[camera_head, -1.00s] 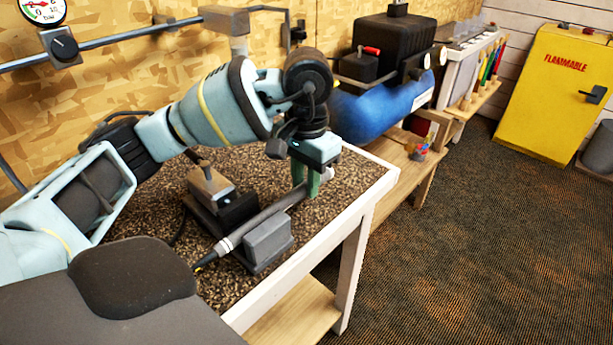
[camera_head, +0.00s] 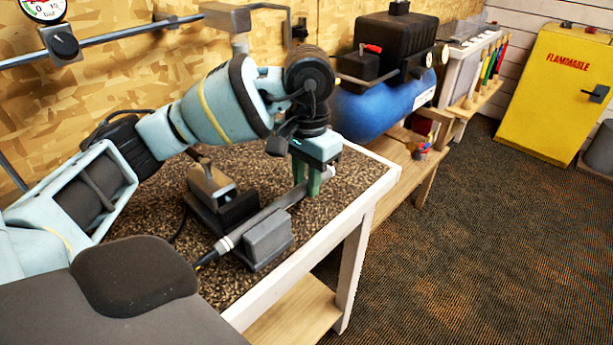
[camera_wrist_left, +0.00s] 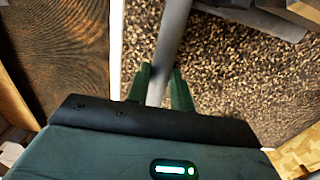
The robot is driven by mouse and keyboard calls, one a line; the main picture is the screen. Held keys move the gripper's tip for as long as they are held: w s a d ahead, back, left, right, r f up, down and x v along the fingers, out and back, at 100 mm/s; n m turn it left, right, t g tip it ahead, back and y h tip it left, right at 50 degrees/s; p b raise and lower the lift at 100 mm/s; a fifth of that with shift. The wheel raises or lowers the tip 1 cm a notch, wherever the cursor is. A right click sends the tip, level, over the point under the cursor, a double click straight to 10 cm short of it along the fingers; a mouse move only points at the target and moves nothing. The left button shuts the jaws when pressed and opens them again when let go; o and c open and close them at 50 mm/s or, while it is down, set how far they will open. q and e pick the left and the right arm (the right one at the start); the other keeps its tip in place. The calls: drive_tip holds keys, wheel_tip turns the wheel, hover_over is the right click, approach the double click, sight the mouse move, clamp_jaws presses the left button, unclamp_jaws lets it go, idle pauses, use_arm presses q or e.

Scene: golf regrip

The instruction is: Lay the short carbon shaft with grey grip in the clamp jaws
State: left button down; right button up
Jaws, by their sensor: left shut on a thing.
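The carbon shaft with grey grip (camera_head: 258,217) runs diagonally across the clamp in the head view. Its dark tip points to the lower left, with a pale band near that end. My left gripper (camera_head: 313,186) points down and is shut on the grey grip near its upper right end. The grip (camera_wrist_left: 172,38) also passes between the green fingers (camera_wrist_left: 160,85) in the left wrist view. The clamp has a near grey jaw block (camera_head: 268,240) and a far jaw block (camera_head: 211,186) on a dark base. The shaft passes between them; whether it touches the base is unclear.
The bench top (camera_head: 345,178) is speckled brown with a white edge. A blue compressor (camera_head: 380,112) stands beyond it on a lower wooden shelf. A yellow cabinet (camera_head: 555,95) is at the far right. The carpet floor on the right is clear.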

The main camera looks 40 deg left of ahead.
use_arm(q)
drive_tip(key=shift+f, duration=0.25)
drive_tip(key=c, duration=1.1)
unclamp_jaws()
drive_tip(key=shift+c, duration=0.2)
drive_tip(key=shift+w+r+p, duration=0.1)
drive_tip(key=shift+r+p, duration=0.35)
drive_tip(key=shift+r, duration=3.55)
